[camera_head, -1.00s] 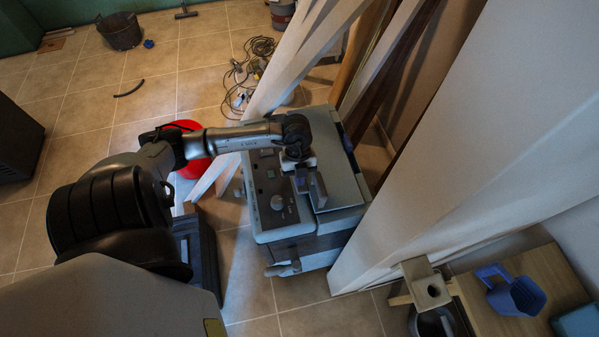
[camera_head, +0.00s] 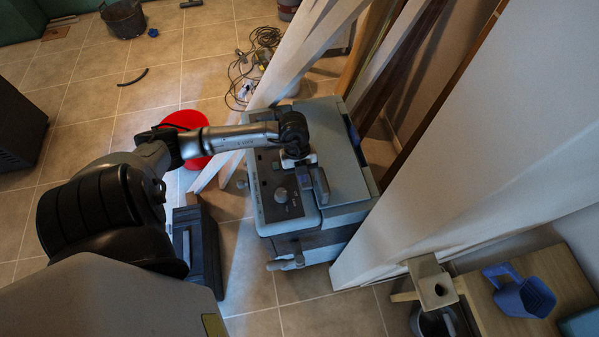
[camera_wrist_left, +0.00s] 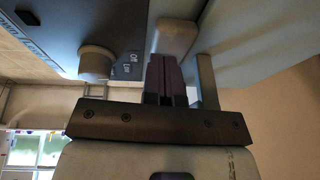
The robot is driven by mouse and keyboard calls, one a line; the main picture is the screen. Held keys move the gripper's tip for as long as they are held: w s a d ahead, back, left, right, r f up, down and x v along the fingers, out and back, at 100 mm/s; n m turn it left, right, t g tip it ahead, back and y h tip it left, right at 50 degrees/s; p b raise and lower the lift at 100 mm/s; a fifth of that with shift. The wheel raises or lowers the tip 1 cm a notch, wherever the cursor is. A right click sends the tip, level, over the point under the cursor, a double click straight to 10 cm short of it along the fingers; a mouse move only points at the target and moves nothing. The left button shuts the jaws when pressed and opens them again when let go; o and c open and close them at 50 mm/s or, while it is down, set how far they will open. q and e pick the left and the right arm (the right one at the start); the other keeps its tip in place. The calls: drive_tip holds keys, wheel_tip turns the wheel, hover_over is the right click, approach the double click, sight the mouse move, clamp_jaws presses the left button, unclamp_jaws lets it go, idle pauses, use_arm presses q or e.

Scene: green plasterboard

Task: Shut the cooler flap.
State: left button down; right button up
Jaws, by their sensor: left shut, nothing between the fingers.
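The cooler (camera_head: 285,218) is a grey-blue box with a control panel and a round knob on its top left. Its flap (camera_head: 345,165) is the plain grey-blue panel on the top right. From above it looks nearly flat, but I cannot tell whether it sits fully down. My left gripper (camera_head: 314,188) is over the top of the cooler, at the flap's left edge beside the control panel. In the left wrist view its fingers (camera_wrist_left: 166,82) are together and empty, close to a rounded block (camera_wrist_left: 176,38) on the cooler. Contact is unclear. My right gripper does not show.
Pale boards (camera_head: 440,190) lean close along the cooler's right side. A red bucket (camera_head: 186,122) and a dark case (camera_head: 197,250) stand to its left. Cables (camera_head: 256,62) lie behind. A wooden bench (camera_head: 520,285) with a blue scoop (camera_head: 520,293) is at lower right.

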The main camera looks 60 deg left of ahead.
use_arm(q)
wheel_tip(320, 180, up, 4)
drive_tip(key=p, duration=0.4)
drive_tip(key=shift+r, duration=0.1)
drive_tip(key=v, duration=0.9)
drive_tip(key=shift+r+b, duration=0.35)
drive_tip(key=shift+a, duration=0.15)
